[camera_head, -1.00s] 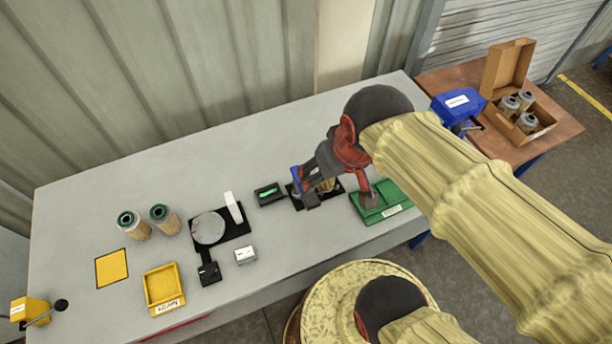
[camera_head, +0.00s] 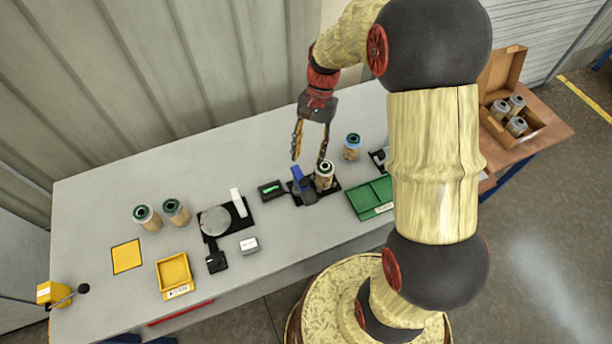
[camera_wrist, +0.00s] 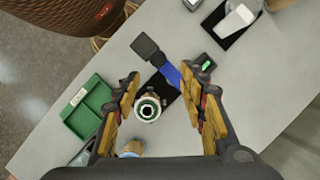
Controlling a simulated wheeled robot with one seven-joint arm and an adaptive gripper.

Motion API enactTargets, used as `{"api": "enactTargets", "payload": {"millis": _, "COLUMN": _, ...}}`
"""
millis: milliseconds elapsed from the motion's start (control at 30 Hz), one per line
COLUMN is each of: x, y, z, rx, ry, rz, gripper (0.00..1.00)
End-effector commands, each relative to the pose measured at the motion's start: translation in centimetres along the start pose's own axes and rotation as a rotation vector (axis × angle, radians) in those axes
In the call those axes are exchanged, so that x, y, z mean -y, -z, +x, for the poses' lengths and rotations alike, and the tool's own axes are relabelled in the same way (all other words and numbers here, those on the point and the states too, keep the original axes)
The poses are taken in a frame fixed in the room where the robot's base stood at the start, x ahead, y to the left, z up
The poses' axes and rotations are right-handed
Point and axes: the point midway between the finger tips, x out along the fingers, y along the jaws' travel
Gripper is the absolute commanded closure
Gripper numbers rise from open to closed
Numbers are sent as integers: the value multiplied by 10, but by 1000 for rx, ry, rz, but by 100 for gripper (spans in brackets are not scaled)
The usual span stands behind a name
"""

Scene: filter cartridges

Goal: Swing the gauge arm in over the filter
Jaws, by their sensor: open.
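The filter (camera_head: 324,175), a beige cartridge with a dark green ring on top, stands upright on a black base plate (camera_head: 332,192). It also shows from above in the wrist view (camera_wrist: 148,107). The gauge arm (camera_head: 304,184) is blue with a black end. In the wrist view the gauge arm (camera_wrist: 172,73) lies beside the filter, not over it, with its black end pointing to the upper left. My gripper (camera_head: 309,157) is open and empty above the filter and gauge. In the wrist view its fingers (camera_wrist: 168,75) spread either side of both.
A black box with a green display (camera_head: 271,189) is left of the gauge. A green tray (camera_head: 371,197) is to the right; a blue-topped cartridge (camera_head: 352,147) stands behind. A round-plate device (camera_head: 214,221) and two cartridges (camera_head: 162,215) are further left.

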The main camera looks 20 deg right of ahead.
Motion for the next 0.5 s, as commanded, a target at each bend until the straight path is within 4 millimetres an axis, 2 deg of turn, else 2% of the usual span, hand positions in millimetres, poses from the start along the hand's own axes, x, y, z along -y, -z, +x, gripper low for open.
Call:
{"api": "enactTargets", "payload": {"millis": 167, "x": -3, "y": -4, "z": 11, "rx": 15, "ry": -8, "rz": 37, "gripper": 58}}
{"api": "enactTargets", "payload": {"millis": 500, "x": -4, "y": -5, "z": 61, "rx": 14, "ry": -10, "rz": 35, "gripper": 58}}
